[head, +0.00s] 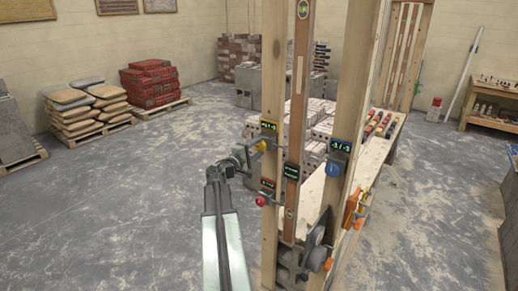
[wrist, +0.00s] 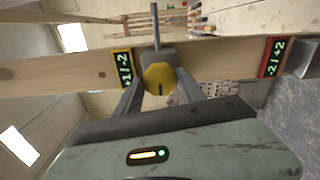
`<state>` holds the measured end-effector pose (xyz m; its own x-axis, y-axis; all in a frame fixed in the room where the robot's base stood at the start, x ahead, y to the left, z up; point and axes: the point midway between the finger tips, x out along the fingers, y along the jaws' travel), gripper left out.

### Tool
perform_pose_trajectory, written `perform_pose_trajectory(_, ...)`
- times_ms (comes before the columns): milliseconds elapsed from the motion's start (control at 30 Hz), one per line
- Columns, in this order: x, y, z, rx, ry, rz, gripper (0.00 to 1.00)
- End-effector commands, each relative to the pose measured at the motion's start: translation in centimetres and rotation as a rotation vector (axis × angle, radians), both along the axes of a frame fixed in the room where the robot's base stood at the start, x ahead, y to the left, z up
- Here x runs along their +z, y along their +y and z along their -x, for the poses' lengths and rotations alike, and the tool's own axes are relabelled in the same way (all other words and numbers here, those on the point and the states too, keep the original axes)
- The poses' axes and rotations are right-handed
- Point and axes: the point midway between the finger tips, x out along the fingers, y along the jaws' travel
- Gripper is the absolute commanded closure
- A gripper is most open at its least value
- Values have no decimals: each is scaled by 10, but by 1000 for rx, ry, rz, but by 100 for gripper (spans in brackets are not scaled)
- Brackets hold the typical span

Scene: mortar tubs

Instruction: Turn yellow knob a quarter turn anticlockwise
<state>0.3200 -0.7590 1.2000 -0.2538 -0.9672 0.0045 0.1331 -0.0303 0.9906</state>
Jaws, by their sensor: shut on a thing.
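The yellow knob (wrist: 159,79) is on the left wooden post, below a yellow-framed label (wrist: 122,69); in the wrist view it has a dark mark near its middle. The knob also shows in the head view (head: 262,146). My gripper (wrist: 160,88) is shut on the yellow knob, one finger on each side of it. In the head view my gripper (head: 250,147) reaches the knob from the left, and its fingers are small there.
A red knob (head: 261,201) sits lower on the same post under a red label (head: 267,185). A blue knob (head: 332,169) is on the right post. A bench with bricks stands behind. The floor to the left is clear up to pallets of sacks (head: 85,107).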

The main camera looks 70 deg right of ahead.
Motion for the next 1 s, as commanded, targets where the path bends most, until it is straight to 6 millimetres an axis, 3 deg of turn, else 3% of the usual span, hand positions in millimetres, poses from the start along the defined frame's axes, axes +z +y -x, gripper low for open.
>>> perform_pose_trajectory(567, -2, 1, 1, -2, 20, -11, 94)
perform_pose_trajectory(600, -2, 1, 1, -2, 20, -11, 42)
perform_pose_trajectory(633, -2, 1, 1, -2, 20, -10, 34)
perform_pose_trajectory(1000, -1, 2, 1, -2, 22, -9, 31)
